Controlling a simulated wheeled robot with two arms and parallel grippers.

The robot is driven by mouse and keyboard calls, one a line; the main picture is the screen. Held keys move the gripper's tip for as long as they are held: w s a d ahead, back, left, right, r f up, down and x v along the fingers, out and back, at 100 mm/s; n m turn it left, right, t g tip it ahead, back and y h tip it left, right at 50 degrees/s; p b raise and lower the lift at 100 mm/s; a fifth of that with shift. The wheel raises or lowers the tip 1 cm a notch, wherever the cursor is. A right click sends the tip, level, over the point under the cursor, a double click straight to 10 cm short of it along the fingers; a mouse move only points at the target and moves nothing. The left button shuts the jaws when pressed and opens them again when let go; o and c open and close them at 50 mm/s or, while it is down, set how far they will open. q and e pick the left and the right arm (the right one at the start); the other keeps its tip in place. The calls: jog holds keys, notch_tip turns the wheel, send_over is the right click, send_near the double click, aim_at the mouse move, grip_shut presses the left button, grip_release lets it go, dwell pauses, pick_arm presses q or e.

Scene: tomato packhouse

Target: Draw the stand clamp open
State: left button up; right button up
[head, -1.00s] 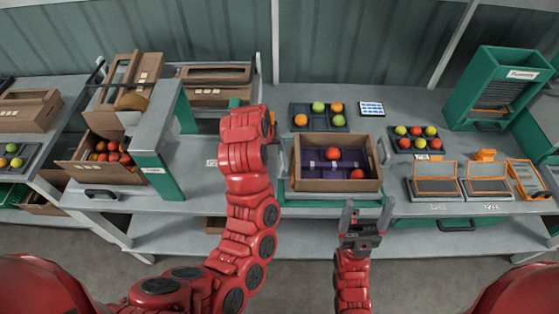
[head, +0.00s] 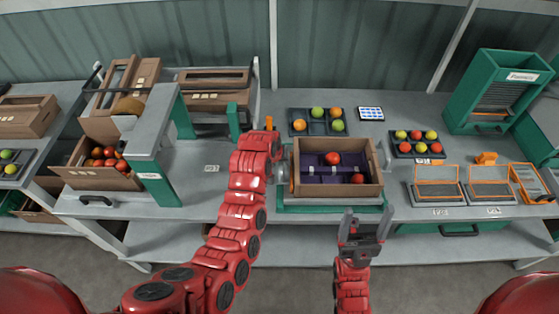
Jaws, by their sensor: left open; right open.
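A brown box (head: 294,184) sits on the green stand (head: 330,207) at the centre of the bench, with two red tomatoes and a dark purple divider inside. Grey clamp parts of the stand show at the box's left side (head: 281,171) and right side (head: 387,158). My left gripper (head: 270,138) is at the end of the red arm, just left of the box's back left corner. Its fingers are mostly hidden by my wrist, and I cannot tell whether it touches the clamp. My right gripper (head: 365,222) is open and empty in front of the stand.
A grey and green frame (head: 155,145) stands left.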

pick_arm(q)
grip_shut()
dwell(0.3)
dwell(1.2)
